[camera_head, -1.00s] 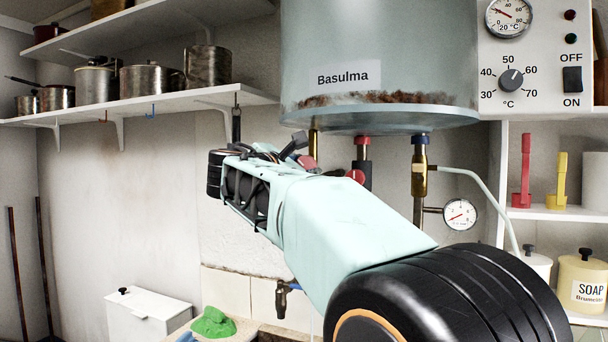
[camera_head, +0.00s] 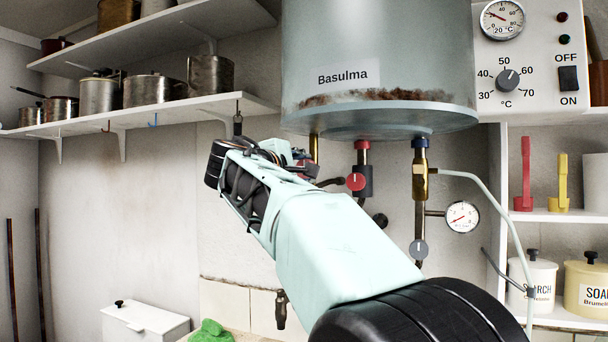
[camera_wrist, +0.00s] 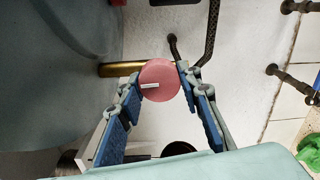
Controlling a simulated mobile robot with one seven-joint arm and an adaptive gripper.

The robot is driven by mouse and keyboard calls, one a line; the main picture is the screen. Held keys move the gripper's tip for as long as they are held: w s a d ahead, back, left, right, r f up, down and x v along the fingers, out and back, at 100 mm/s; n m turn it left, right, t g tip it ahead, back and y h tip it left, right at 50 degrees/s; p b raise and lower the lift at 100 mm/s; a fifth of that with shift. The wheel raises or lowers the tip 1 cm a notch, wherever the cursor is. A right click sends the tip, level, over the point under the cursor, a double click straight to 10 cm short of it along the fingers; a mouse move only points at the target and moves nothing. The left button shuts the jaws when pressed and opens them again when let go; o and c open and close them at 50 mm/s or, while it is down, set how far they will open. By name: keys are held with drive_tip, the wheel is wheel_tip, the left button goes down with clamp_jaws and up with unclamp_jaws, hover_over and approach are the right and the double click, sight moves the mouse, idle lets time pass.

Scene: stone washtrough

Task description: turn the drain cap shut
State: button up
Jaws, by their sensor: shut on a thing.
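The drain cap is a round pink-red knob (camera_wrist: 160,80) with a white mark, at the end of a brass pipe (camera_wrist: 120,69) under the boiler. In the wrist view the mark runs from near its middle to its left rim, on the pipe's side. My gripper (camera_wrist: 162,86) has a finger on each side of the cap and is shut on it. In the head view my gripper (camera_head: 298,163) is below the boiler, and my own arm and fingers hide most of the cap.
The boiler (camera_head: 378,60) hangs just above. A red-topped valve (camera_head: 361,170) and a blue-topped brass valve (camera_head: 420,170) with a gauge (camera_head: 462,217) stand to the right. A pot shelf (camera_head: 150,112) is at left. A tap (camera_head: 281,308) is below.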

drive_tip(key=shift+m, duration=0.3)
idle(0.4)
drive_tip(key=o, duration=1.2)
drive_tip(key=shift+c, duration=0.2)
drive_tip(key=shift+s, duration=0.1)
drive_tip(key=v, duration=1.1)
drive_tip(key=shift+s+a, duration=0.2)
drive_tip(key=shift+s, duration=0.15)
